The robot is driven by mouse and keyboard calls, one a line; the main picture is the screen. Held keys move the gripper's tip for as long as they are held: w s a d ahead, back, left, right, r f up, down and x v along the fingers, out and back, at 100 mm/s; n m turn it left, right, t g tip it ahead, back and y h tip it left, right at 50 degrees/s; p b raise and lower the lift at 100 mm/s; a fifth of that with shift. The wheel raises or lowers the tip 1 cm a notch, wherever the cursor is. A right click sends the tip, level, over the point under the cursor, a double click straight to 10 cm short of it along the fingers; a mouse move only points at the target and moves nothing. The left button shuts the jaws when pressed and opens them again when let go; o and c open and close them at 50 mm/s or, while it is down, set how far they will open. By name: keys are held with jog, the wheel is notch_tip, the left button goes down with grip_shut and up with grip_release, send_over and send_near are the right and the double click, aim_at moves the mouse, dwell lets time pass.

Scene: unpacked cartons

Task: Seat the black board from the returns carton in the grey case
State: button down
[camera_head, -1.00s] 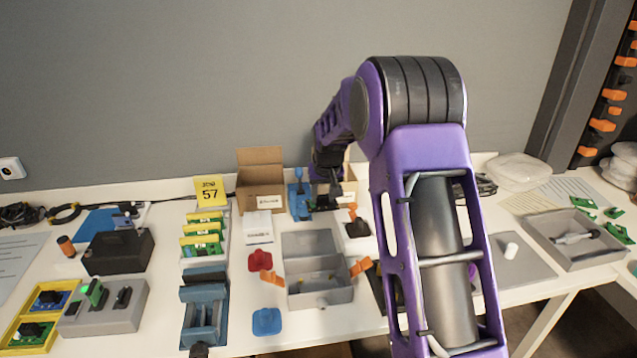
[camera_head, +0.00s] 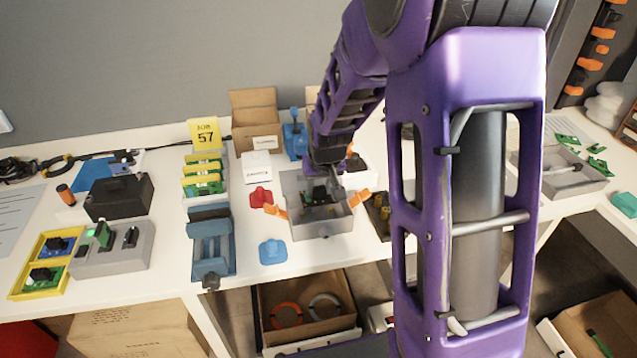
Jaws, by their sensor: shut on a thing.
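The open grey case (camera_head: 322,233) stands on the white bench, with orange clips at its left and right sides. My gripper (camera_head: 325,194) is over the back part of the case, partly hidden by my own wrist. It is shut on a small dark piece that looks like the black board (camera_head: 318,193). The board is at or just above the case opening; I cannot tell whether it touches the case. Its far side and edges are hidden. An open cardboard carton (camera_head: 254,122) with a white label stands behind the case; I cannot tell whether it is the returns carton.
A red part (camera_head: 260,197), a blue part (camera_head: 272,252) and a blue vise-like fixture (camera_head: 211,246) are left of the case. A rack of green boards (camera_head: 203,180) stands behind the fixture. A black tray is close on the right. My arm hides much of the right bench.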

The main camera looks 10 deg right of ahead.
aim_at(320, 203)
jog(key=shift+r, duration=0.1)
jog(key=shift+f+b, duration=0.8)
jog(key=shift+f, duration=0.35)
jog(key=shift+f, duration=2.15)
jog(key=shift+c, duration=1.9)
grip_release()
jog(key=p+v, duration=0.3)
jog(key=v, duration=1.4)
jog(key=shift+r, duration=0.15)
